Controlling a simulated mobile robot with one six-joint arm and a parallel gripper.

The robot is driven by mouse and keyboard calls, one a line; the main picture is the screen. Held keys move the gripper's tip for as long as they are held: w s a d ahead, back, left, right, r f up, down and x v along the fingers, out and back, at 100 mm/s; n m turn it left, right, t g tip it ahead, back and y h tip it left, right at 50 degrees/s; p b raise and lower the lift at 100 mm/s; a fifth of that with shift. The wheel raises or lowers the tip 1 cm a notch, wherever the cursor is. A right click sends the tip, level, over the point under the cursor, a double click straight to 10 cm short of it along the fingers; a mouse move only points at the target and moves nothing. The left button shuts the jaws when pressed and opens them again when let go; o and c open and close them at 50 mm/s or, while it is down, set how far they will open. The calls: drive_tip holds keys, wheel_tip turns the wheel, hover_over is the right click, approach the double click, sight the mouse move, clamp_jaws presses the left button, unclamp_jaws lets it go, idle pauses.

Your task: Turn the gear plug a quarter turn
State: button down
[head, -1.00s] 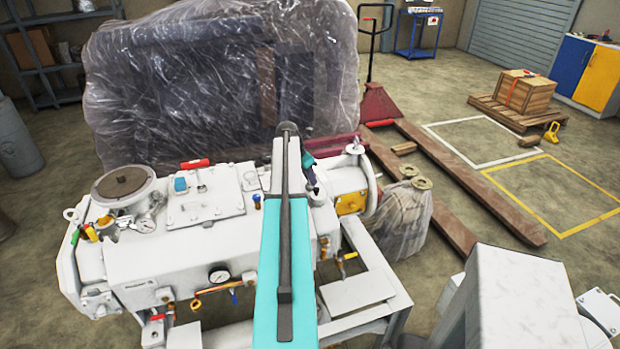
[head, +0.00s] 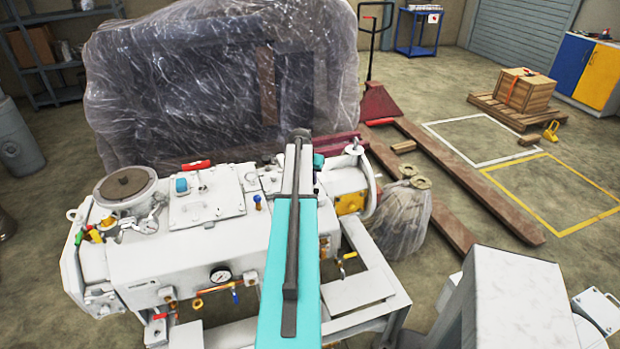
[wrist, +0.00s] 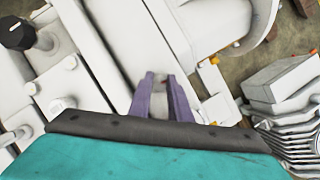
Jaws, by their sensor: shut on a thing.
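In the wrist view my gripper (wrist: 163,80) reaches down to the white vacuum pump with its two purple fingers. The fingers are shut on a small pale piece with a red mark, which I take to be the gear plug (wrist: 161,91). Most of the plug is hidden between the fingers, so its turn angle cannot be read. In the head view my teal and grey arm covers the fingers and the plug. The white pump (head: 190,260) fills the lower left there.
A black knob (wrist: 17,33) and bolt heads stand on the pump at the wrist view's left. Ribbed white parts (wrist: 290,140) lie at right. In the head view, a plastic-wrapped load (head: 220,80) stands behind the pump, and a pallet jack (head: 380,105) is behind right.

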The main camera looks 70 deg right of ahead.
drive_tip(key=shift+n+t, duration=0.3)
drive_tip(key=shift+n, duration=0.4)
drive_tip(key=c, duration=1.5)
unclamp_jaws()
drive_tip(key=shift+f, duration=0.1)
drive_tip(key=shift+c, duration=0.2)
drive_tip(key=shift+r, duration=0.2)
drive_tip(key=b+v, duration=0.4)
drive_tip(key=v, duration=0.9)
drive_tip(key=shift+r, duration=0.3)
